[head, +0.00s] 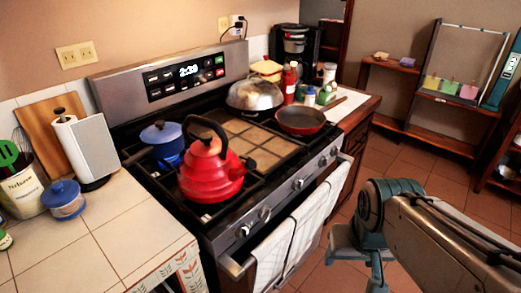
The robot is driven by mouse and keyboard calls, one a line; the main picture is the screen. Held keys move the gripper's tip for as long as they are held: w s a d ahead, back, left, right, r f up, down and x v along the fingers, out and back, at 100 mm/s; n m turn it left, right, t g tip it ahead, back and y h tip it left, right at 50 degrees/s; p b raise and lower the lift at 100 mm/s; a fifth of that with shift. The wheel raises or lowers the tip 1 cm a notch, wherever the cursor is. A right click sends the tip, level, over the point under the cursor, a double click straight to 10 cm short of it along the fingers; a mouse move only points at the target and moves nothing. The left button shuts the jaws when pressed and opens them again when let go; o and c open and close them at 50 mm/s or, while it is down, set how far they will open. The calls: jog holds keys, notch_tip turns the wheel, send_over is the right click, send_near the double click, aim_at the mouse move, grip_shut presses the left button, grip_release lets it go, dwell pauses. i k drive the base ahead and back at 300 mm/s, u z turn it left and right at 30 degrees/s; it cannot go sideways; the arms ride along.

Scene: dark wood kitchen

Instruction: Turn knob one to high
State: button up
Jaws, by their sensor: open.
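The stove (222,222) has several silver knobs along its front edge. The knob at the left end (243,231) stands beside another knob (265,214). More knobs (298,184) run on toward the right end of the front. I cannot tell which one is called knob one, nor read the settings. My gripper (357,272) is open and empty at the lower right. It is in front of the stove and to the right of the knobs, apart from them, pointing down.
A red kettle (211,175) and a blue pot (161,139) stand on the left burners. A red pan (301,121) and a lidded pan (255,96) are at the right. White towels (290,245) hang on the oven handle below the knobs. The tiled floor before the stove is open.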

aim_at(243, 230)
jog(key=u, duration=2.1)
jog(key=k, duration=0.55)
jog(key=z, duration=0.95)
